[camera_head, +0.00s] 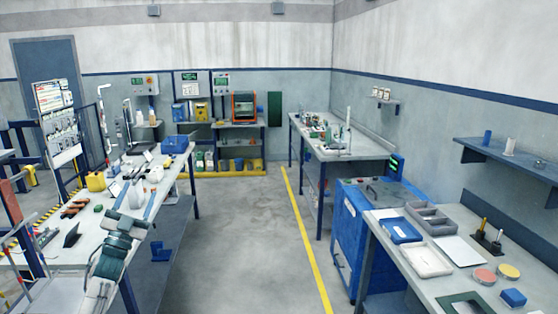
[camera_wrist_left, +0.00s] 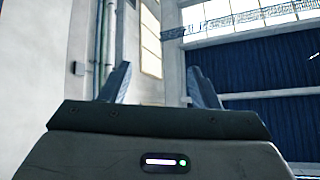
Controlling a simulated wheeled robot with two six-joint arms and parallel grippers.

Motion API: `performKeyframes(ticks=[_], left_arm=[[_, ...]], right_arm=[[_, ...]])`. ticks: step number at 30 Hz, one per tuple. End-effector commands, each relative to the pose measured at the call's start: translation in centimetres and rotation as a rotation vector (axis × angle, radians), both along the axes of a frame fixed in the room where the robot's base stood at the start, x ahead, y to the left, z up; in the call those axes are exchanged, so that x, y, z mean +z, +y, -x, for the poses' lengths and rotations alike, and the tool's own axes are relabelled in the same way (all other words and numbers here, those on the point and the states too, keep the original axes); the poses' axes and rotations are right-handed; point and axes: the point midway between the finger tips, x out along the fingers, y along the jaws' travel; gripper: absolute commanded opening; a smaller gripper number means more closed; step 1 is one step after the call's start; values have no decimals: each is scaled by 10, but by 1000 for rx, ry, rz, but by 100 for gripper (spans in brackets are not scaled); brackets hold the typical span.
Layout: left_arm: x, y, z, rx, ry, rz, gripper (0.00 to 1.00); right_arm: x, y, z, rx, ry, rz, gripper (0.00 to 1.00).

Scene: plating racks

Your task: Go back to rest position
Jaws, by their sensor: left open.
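My left gripper (camera_head: 136,198) is in the head view at the lower left, with its arm coming up from the bottom edge over the near part of the left workbench (camera_head: 65,257). Its two fingers stand apart. In the left wrist view the fingers (camera_wrist_left: 160,82) are spread with nothing between them, and beyond them show a wall, windows and dark blue panels. No bench or object lies close in front of the fingers there. My right gripper is not in either view.
The left workbench holds tools, a yellow container (camera_head: 96,181) and a blue bin (camera_head: 174,145). On the right stand a blue cabinet (camera_head: 345,235) and a bench with trays (camera_head: 427,259). Open grey floor (camera_head: 235,240) with a yellow line lies between.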

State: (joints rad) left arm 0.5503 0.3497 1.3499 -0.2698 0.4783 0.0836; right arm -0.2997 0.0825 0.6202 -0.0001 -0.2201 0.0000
Motion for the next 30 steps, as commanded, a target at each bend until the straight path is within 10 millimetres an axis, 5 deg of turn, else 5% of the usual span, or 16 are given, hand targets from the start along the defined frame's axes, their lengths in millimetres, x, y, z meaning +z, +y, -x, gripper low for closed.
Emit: performKeyframes(ticks=[6, 13, 23, 30], left_arm=[[-49, 45, -36, 157, 326, 196, 56], [-110, 66, -48, 241, 625, 327, 56], [-307, 58, -16, 277, 866, 352, 56], [-478, 46, 48, 314, 1097, 375, 56]], right_arm=[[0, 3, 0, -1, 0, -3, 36], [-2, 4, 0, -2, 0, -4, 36], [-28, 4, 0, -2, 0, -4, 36], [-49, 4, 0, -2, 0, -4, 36]])
